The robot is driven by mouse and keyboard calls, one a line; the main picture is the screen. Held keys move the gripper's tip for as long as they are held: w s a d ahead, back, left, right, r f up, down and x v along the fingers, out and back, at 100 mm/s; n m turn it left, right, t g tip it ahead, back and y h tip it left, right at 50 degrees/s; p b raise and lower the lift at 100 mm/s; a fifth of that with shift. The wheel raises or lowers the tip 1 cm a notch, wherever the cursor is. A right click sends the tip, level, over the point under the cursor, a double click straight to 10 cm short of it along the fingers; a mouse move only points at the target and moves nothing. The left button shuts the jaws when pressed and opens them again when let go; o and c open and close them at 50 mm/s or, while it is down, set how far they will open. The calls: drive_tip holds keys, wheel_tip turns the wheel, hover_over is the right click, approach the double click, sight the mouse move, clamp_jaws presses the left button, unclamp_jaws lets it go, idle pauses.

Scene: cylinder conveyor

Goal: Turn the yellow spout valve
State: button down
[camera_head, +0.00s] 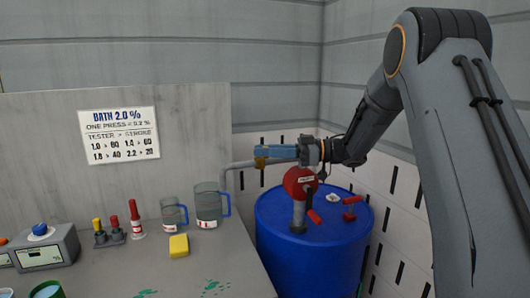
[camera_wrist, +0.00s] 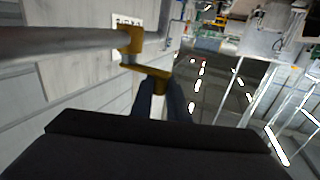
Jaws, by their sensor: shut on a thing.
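The yellow spout valve (camera_head: 260,163) sits on a grey spout pipe (camera_head: 240,164) above the blue drum's left side. In the wrist view the valve body (camera_wrist: 130,40) is at the end of the pipe (camera_wrist: 60,45), and its flat yellow lever (camera_wrist: 146,71) reaches toward my fingers. My gripper (camera_head: 272,151) comes in from the right, its blue fingers level with the valve. In the wrist view my gripper (camera_wrist: 163,86) is shut on the lever's end. The exact contact is partly hidden between the fingers.
The blue drum (camera_head: 310,250) carries a red pump wheel (camera_head: 300,181) just below my gripper. Two clear jugs with blue handles, the larger jug (camera_head: 208,205) among them, and a yellow sponge (camera_head: 179,245) stand on the bench at left. A wall sign (camera_head: 120,135) hangs behind.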

drive_tip(key=shift+r, duration=0.1)
drive_tip(key=c, duration=1.7)
unclamp_jaws()
drive_tip(key=shift+d, duration=0.1)
drive_tip(key=d+b, duration=0.1)
drive_tip(key=d, duration=0.1)
drive_tip(key=d+b, duration=0.1)
drive_tip(key=d, duration=0.2)
drive_tip(key=d+b, duration=0.1)
drive_tip(key=d, duration=0.1)
drive_tip(key=shift+s+d, duration=0.3)
drive_tip(key=shift+s, duration=0.1)
